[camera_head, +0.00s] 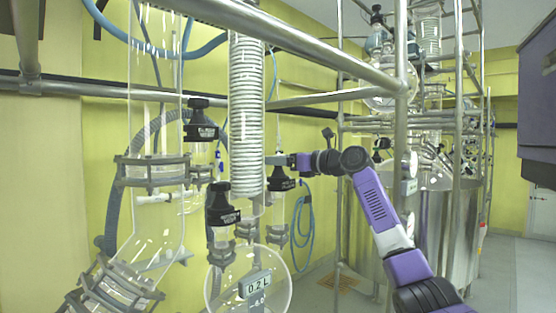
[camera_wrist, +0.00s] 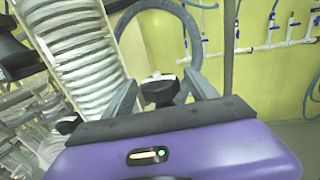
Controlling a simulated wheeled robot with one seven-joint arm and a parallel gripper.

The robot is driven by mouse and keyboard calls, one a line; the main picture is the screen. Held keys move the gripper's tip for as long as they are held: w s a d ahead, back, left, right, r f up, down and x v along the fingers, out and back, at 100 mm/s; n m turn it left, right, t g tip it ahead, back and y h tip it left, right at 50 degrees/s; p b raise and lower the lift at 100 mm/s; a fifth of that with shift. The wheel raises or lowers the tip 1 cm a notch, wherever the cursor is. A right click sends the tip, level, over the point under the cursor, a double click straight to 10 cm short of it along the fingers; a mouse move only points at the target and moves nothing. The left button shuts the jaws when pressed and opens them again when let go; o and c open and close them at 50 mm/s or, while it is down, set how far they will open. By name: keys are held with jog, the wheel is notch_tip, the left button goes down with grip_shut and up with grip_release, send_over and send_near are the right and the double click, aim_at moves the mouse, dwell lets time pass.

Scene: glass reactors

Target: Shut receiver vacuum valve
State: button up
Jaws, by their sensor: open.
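Several black valve handles with small white labels show in the head view, the labels too small to read, so I cannot tell by name which is the receiver vacuum valve. One black valve (camera_head: 281,181) sits just right of the coiled glass condenser, directly at my gripper (camera_head: 278,160). In the wrist view my gripper (camera_wrist: 160,92) is open, with a finger on each side of a black valve handle (camera_wrist: 159,91). I cannot tell whether the fingers touch it. Other black valves stand at the upper left (camera_head: 200,122) and lower left (camera_head: 220,205).
The coiled condenser (camera_head: 247,110) stands close left of my gripper. A round glass receiver (camera_head: 230,288) with a 0.2 L display hangs below. Metal frame bars (camera_head: 330,60) cross above my arm. Blue-handled wall taps (camera_wrist: 269,42) are behind.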

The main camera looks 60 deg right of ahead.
jog(key=c, duration=1.4)
jog(key=shift+w+a+m+h, duration=0.15)
jog(key=shift+m+h, duration=0.25)
jog(key=shift+h, duration=0.2)
jog(key=shift+r+m+h, duration=0.1)
jog(key=shift+m+h, duration=0.3)
jog(key=shift+h, duration=0.2)
jog(key=shift+m+g+h, duration=0.75)
jog(key=shift+m+h, duration=0.25)
jog(key=shift+h, duration=0.45)
jog(key=shift+m+g+h, duration=0.75)
jog(key=shift+m+h, duration=0.25)
jog(key=shift+h, duration=0.45)
jog(key=shift+m+g+h, duration=0.9)
jog(key=shift+m+h, duration=0.1)
jog(key=shift+h, duration=0.2)
jog(key=shift+s, duration=0.2)
